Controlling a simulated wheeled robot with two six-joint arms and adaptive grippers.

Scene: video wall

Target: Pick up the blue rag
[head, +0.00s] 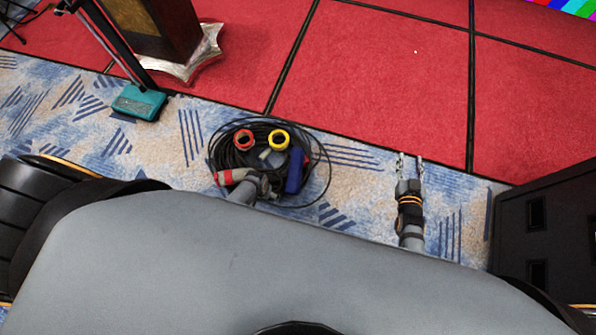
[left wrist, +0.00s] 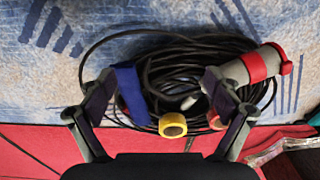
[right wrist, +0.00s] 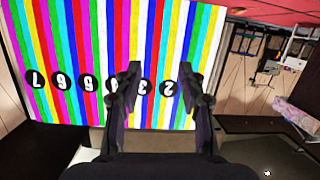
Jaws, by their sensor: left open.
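A blue piece (head: 294,170), the only clearly blue item, lies on the right side of a black cable coil (head: 222,150) on the patterned carpet. I cannot tell for certain that it is a rag. In the left wrist view the blue piece (left wrist: 130,92) shows beside my left gripper's left finger. My left gripper (head: 266,186) is over the near side of the coil; its fingers stand wide apart (left wrist: 160,97) with nothing clearly held. My right gripper (head: 410,164) is at the right, fingers apart and empty, also in the right wrist view (right wrist: 158,82).
The coil carries a yellow ring (head: 279,140), a red ring (head: 244,140) and a red-and-white plug (head: 232,177). A teal item (head: 138,103) is at a stand's foot. A dark cabinet (head: 549,215) stands at right.

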